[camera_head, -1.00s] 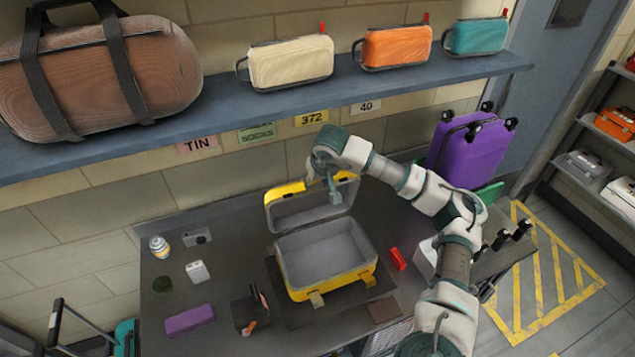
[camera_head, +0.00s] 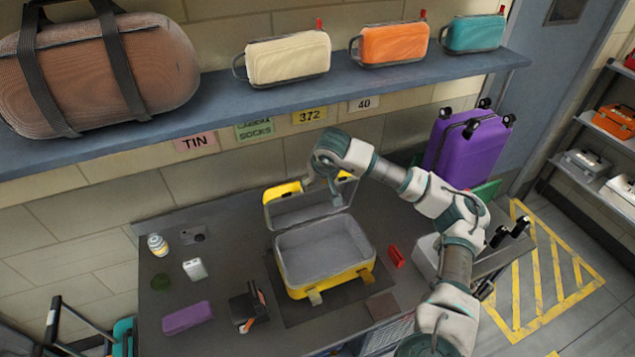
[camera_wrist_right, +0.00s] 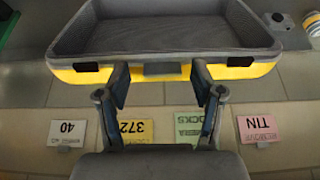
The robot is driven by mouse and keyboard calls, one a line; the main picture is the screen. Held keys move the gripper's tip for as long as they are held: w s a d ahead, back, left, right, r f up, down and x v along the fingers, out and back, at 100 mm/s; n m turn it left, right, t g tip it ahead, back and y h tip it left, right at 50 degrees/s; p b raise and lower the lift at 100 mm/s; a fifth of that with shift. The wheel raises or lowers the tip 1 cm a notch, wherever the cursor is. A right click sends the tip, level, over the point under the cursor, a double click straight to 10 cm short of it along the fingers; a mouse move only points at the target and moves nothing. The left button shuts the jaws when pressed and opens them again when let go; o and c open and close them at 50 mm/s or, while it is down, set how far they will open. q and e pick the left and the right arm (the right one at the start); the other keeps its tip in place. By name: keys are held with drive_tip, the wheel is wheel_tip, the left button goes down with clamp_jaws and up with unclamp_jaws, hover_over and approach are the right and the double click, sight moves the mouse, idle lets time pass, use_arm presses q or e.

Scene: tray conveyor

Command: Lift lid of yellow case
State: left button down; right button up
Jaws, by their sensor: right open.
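The yellow case (camera_head: 340,284) stands on the dark bench with its grey inside showing and empty. Its lid (camera_head: 284,191) is raised at the back, standing up and leaning away. My right gripper (camera_head: 335,196) is at the lid's upper edge and hides part of it. In the right wrist view, which is upside down, my right gripper (camera_wrist_right: 160,78) has its two fingers apart, with the lid's yellow rim (camera_wrist_right: 232,73) just beyond the tips. I cannot tell whether they touch it. My left gripper is not in view.
A purple pouch (camera_head: 188,317), a black holder (camera_head: 247,306) and a white bottle (camera_head: 158,245) lie left of the case. A red item (camera_head: 395,257) lies right. A blue shelf (camera_head: 215,107) with bags hangs above. A purple suitcase (camera_head: 468,146) stands behind my right arm.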

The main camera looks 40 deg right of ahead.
drive_tip(key=v, duration=1.1)
drive_tip(key=shift+r, duration=0.25)
